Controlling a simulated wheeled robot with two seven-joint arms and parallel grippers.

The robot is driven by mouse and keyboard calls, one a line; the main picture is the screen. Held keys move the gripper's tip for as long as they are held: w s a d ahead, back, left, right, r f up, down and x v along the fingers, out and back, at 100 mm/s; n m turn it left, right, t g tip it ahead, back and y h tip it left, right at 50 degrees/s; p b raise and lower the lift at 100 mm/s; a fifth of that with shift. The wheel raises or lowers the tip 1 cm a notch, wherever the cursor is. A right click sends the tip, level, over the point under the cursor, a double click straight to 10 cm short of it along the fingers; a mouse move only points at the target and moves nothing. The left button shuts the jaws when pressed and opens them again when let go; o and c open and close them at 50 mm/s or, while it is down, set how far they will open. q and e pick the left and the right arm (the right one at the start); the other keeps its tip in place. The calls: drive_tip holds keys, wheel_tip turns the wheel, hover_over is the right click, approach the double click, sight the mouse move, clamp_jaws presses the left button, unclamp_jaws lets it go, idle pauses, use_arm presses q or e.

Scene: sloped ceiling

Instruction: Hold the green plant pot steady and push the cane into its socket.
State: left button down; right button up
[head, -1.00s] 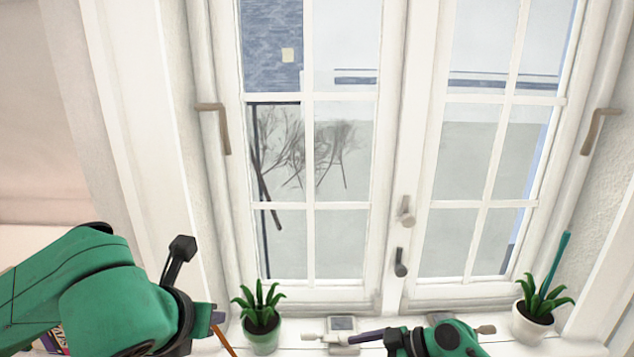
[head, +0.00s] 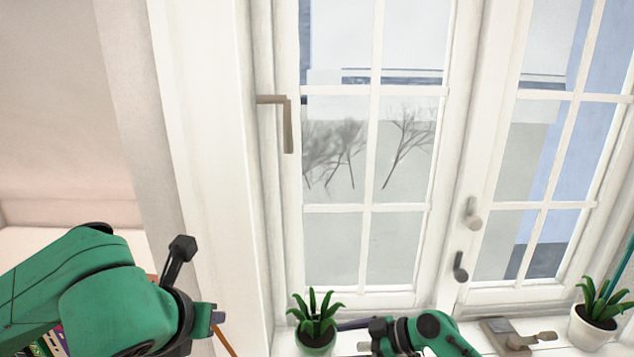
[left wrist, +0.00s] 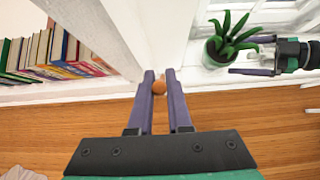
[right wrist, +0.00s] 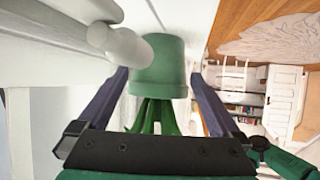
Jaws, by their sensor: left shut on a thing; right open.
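The green pot (head: 316,343) with a spiky plant stands on the white windowsill at the lower middle of the head view. It also shows in the left wrist view (left wrist: 213,56) and fills the gap in the right wrist view (right wrist: 160,65). My right gripper (left wrist: 248,56) is open, with one finger on each side of the pot; I cannot tell whether they touch it. My left gripper (head: 217,317) is shut on the brown cane (head: 223,340), left of the pot and apart from it. In the left wrist view the cane (left wrist: 158,87) shows nearly end-on. The socket is not visible.
A white pot (head: 594,332) with a plant and a teal cane (head: 618,270) stands at the sill's right. A metal fitting (head: 507,335) lies between the pots. Pale rods (right wrist: 120,42) show close by the green pot. Books (left wrist: 45,48) line a shelf on the left.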

sight(320, 345)
drive_tip(key=b+x, duration=0.2)
drive_tip(key=x, duration=0.3)
drive_tip(key=shift+s+f, duration=0.1)
drive_tip(key=shift+w+a+f+b, duration=0.15)
drive_tip(key=shift+w+a+b, duration=0.05)
drive_tip(key=shift+a+b, duration=0.2)
drive_tip(key=c, duration=0.5)
